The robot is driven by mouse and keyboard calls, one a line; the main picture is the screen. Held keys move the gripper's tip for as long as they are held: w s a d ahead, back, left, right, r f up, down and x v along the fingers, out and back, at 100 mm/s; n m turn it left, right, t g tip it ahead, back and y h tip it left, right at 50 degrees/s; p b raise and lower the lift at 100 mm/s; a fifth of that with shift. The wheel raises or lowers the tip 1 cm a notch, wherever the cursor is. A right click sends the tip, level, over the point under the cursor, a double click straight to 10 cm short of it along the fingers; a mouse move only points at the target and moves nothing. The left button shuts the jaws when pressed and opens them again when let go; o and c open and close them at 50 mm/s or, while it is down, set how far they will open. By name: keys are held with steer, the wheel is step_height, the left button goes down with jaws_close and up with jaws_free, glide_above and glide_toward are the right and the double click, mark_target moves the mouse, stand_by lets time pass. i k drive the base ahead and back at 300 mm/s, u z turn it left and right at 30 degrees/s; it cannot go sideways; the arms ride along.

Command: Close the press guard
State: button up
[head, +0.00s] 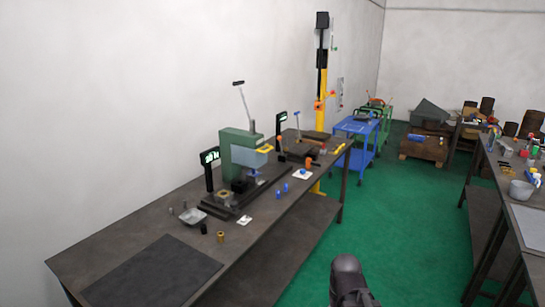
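The green press (239,150) stands on a dark base plate on the long workbench at left. Its handle lever (242,100) rises above it, tilted. A pale blue-grey panel (251,157) with a yellow strip (264,149) shows at the upper front of the press and may be its guard. The space below the panel, above the press base, looks uncovered. The guard's exact position is too small to tell. A dark rounded part of my arm shows at the bottom middle, apart from the bench. My gripper is not in view.
The workbench (120,243) carries a grey tray (192,216), a brass cylinder (221,237), blue pieces (285,187) and a black display (209,169) near the press. Green floor (410,225) lies free between this bench and another at right. A blue cart (357,128) stands behind.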

mark_target(253, 158)
steer(key=k, duration=0.7)
steer(key=u, duration=0.4)
steer(key=i, duration=2)
steer(key=z, duration=0.2)
